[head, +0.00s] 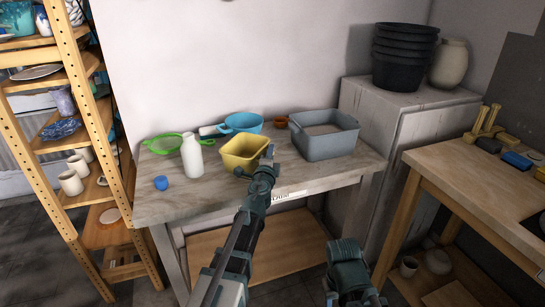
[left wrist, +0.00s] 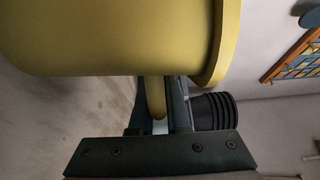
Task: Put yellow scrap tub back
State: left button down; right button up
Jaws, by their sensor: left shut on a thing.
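The yellow scrap tub (head: 242,151) is a small open tub over the middle of the wooden table (head: 160,208), in front of the blue bowl. My left gripper (head: 267,160) is at the tub's right side and shut on it. In the left wrist view the yellow tub (left wrist: 110,38) fills the upper left, and part of it sits between the fingers (left wrist: 158,105). I cannot tell whether its base touches the table. My right arm shows at the bottom of the head view, but its fingers do not show.
A grey basin (head: 325,143) stands right of the tub. A white bottle (head: 191,155), a green strainer (head: 165,144) and a small blue cup (head: 161,183) stand left. A blue bowl (head: 242,123) is behind. The table's front left is clear.

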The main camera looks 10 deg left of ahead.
pick_arm(q)
jog(key=shift+f, duration=0.1)
jog(key=c, duration=0.9)
grip_release()
jog(key=shift+r, duration=0.2)
jog(key=s, duration=0.4)
jog(key=s+d, duration=0.1)
jog(key=s, duration=0.7)
jog(key=shift+d, duration=0.2)
jog(key=shift+w, duration=0.1)
